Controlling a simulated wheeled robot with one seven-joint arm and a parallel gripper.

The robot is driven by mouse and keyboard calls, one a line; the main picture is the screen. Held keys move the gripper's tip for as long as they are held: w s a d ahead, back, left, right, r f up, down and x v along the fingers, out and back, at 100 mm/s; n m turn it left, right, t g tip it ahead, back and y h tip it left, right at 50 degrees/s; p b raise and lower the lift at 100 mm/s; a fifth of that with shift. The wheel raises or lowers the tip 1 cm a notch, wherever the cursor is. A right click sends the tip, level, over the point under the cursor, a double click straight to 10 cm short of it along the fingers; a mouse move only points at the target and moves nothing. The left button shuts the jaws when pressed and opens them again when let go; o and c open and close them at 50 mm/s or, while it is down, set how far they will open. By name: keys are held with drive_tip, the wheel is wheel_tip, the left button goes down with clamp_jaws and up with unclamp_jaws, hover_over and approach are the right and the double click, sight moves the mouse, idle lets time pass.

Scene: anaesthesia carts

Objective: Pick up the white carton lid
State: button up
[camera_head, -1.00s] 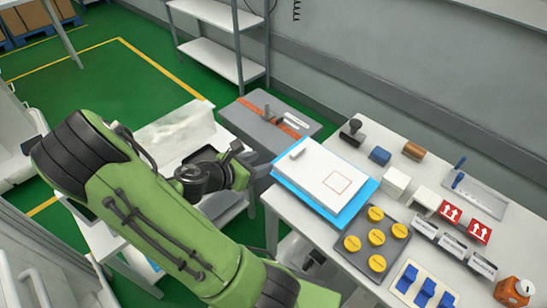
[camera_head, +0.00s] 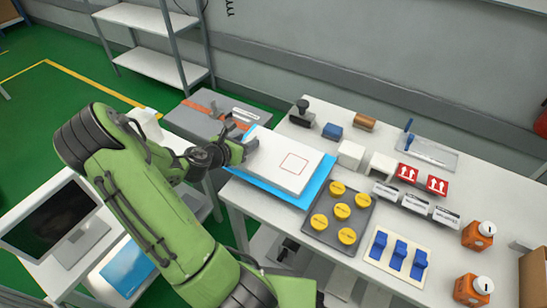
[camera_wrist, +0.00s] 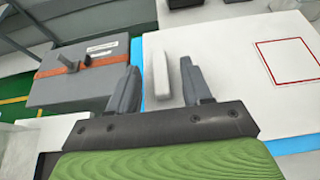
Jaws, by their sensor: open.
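The white carton lid (camera_head: 285,160) is a flat white slab with a red square outline on top. It lies over a blue sheet (camera_head: 309,197) on the table. In the wrist view the lid (camera_wrist: 225,50) has a raised white bar handle (camera_wrist: 160,75) near its left end. My gripper (camera_wrist: 160,72) is open, and the handle appears between its two grey fingers. Whether the fingers touch it cannot be told. In the head view my gripper (camera_head: 246,143) is at the lid's left end and hides the handle.
A grey case (camera_head: 219,113) with an orange strap stands behind on the left. A grey tray (camera_head: 322,229) of yellow discs lies in front of the lid. White blocks (camera_head: 350,155), red arrow-marked boxes (camera_head: 407,173) and orange bottles (camera_head: 478,236) stand to the right.

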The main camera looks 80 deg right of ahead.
drive_tip(key=shift+a, duration=0.1)
clamp_jaws()
